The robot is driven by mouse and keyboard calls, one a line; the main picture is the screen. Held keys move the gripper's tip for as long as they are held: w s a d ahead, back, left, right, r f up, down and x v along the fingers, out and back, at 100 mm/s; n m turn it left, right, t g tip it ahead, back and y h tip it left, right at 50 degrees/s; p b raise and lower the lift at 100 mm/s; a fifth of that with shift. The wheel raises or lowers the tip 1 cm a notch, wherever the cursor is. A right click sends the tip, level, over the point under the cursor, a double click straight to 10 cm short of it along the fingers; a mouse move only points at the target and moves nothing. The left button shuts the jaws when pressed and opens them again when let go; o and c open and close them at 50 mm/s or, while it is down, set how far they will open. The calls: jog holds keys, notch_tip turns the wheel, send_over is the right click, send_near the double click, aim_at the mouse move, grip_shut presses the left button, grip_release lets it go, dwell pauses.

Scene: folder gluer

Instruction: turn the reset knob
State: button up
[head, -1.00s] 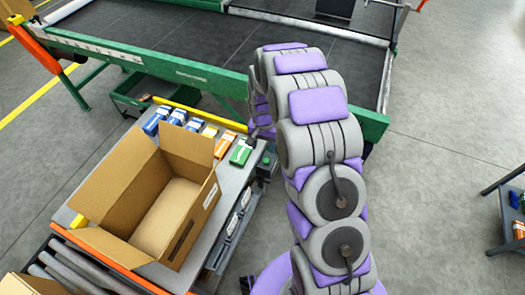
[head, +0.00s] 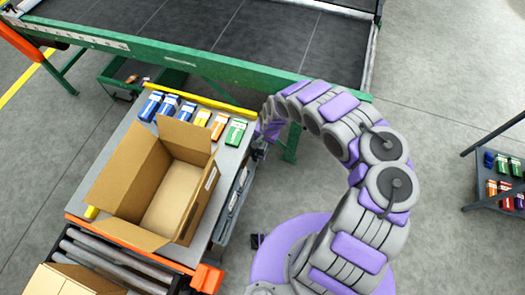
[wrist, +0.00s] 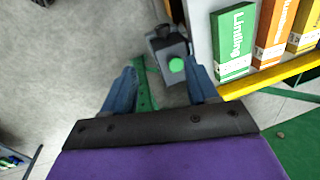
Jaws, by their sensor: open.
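In the wrist view, a grey box with a round green knob (wrist: 176,64) on its face stands at the side of the packing table, and this looks like the reset knob. My gripper (wrist: 160,68) is open and empty, with its two blue fingers spread. The knob appears between the fingertips, closer to the right finger; I cannot tell the remaining distance or any contact. In the head view, my gripper (head: 262,145) is at the table's right edge, and the knob is hidden or too small to make out there.
The table (head: 226,160) carries an open cardboard box (head: 118,180) and several small cartons, including a green one (head: 236,132) close to my gripper. A green-framed conveyor (head: 200,66) runs behind. A shelf (head: 490,203) stands far right. Floor between is clear.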

aim_at(255, 155)
jog(key=a+f+b, duration=0.1)
jog(key=f+b, duration=0.1)
jog(key=f, duration=0.3)
jog(key=w+a+f+b, duration=0.1)
jog(key=f+b, duration=0.1)
jog(key=f, duration=0.4)
jog(key=a+f+b, duration=0.1)
jog(key=f+b, duration=0.2)
jog(key=f, duration=0.3)
jog(key=shift+w+a+f, duration=0.1)
jog(key=shift+w+a, duration=0.05)
jog(key=shift+a, duration=0.15)
jog(key=c, duration=1)
jog(key=b, duration=0.3)
jog(key=shift+f+h, duration=0.3)
jog(key=shift+w+h+b, duration=0.1)
jog(key=shift+h+b, duration=0.2)
jog(key=shift+b, duration=0.8)
jog(key=g+h+b, duration=0.1)
jog(key=b, duration=0.3)
jog(key=shift+a+r+b, duration=0.1)
jog(key=shift+r+b, duration=0.2)
jog(key=shift+b, duration=0.5)
jog(key=o, duration=1)
